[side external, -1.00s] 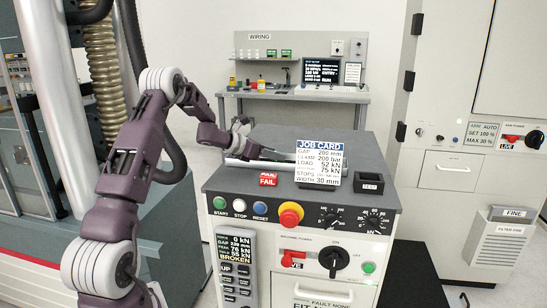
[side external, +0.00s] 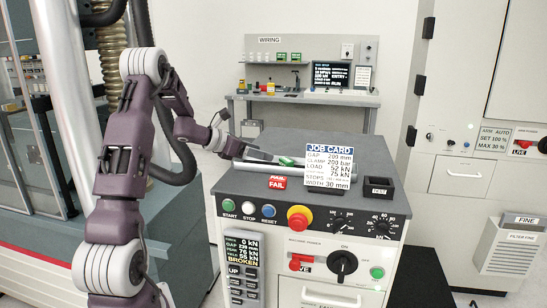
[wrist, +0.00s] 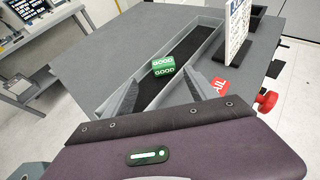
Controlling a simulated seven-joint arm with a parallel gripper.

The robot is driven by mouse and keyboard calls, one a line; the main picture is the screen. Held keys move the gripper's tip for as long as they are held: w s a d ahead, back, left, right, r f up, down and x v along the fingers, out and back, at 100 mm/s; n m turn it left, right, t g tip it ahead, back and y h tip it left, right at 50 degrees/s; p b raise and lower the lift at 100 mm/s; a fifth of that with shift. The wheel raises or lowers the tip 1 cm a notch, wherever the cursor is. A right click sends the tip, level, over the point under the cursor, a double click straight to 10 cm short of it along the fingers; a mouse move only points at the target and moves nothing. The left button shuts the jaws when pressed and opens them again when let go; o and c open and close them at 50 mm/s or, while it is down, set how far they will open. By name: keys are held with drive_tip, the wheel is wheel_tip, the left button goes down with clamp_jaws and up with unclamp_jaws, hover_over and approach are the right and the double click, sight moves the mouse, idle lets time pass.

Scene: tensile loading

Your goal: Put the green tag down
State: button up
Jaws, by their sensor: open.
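The green tag (wrist: 163,66), marked GOOD, lies in a long tray with a dark lining (wrist: 196,48) on top of the console. The tag sits beyond the fingertips, with a visible gap, and nothing is between the fingers. In the side external view my gripper (side external: 262,156) is low over the left part of the console top.
A red FAIL tag (side external: 278,182) lies in front of the tray. A black TEST holder (side external: 379,187) is at the right. Buttons and a red-yellow stop knob (side external: 300,217) line the console front.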

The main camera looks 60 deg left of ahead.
drive_tip(key=shift+v, duration=0.75)
drive_tip(key=shift+s+r, duration=0.2)
drive_tip(key=shift+r, duration=0.05)
drive_tip(key=w+d+r+n+y, duration=0.3)
drive_tip(key=d+r+n, duration=0.1)
drive_tip(key=r+n, duration=0.35)
drive_tip(key=s+d+r+n+g+y, duration=0.1)
drive_tip(key=s+d+r+n+y, duration=0.15)
drive_tip(key=d+n, duration=0.4)
drive_tip(key=s+d+r+n+g+y, duration=0.1)
drive_tip(key=s+d+r+n, duration=0.25)
drive_tip(key=d+n, duration=0.3)
drive_tip(key=s+d+f+n+g+h, duration=0.2)
drive_tip(key=s+d+f+n+h, duration=0.1)
drive_tip(key=s+d+n, duration=0.4)
drive_tip(key=s+d+f+n+g+h, duration=0.3)
drive_tip(key=s+d+f+n, duration=0.3)
drive_tip(key=s+d, duration=0.7)
drive_tip(key=s+n, duration=0.2)
drive_tip(key=s, duration=0.1)
